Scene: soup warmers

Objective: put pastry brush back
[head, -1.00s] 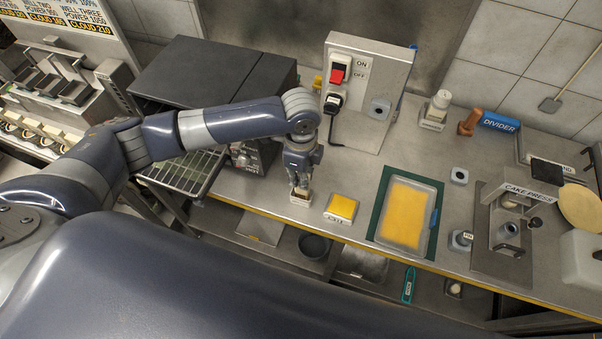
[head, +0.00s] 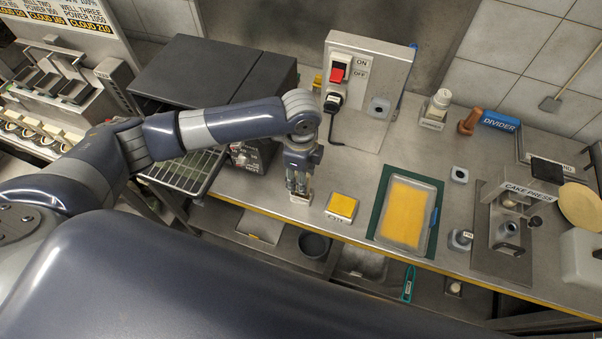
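My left gripper (head: 297,186) points down at the front of the steel counter, just above a small pale block-like holder (head: 301,198). Its fingers look parted, with a narrow gap between them. I cannot make out a pastry brush clearly; the fingers and wrist cover the space right over the holder. My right gripper is not in view.
A yellow-topped block (head: 341,206) sits close right of the holder. Further right are a tray with a yellow sheet (head: 405,212) on a green mat and a cake press (head: 512,215). Behind stands a switch box (head: 367,90); an oven (head: 205,85) is left.

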